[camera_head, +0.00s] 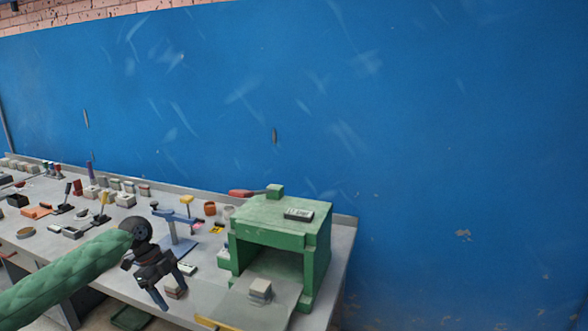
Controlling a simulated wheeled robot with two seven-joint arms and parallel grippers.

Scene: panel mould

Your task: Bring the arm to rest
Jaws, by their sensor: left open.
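My left arm comes in from the lower left in a green quilted sleeve. My left gripper (174,291) is open, its two dark fingers apart and pointing down over the front of the grey workbench (215,310). A small block (175,288) shows beside and partly behind the fingers; I cannot tell whether they touch it, but the jaws are not closed on it. My right gripper is not in view.
A green box-like frame (322,245) stands at the bench's right end, with a small stacked block (260,290) on the plate at its open front. A blue clamp-like tool (176,222) and several small items crowd the bench. A blue wall (300,110) rises behind.

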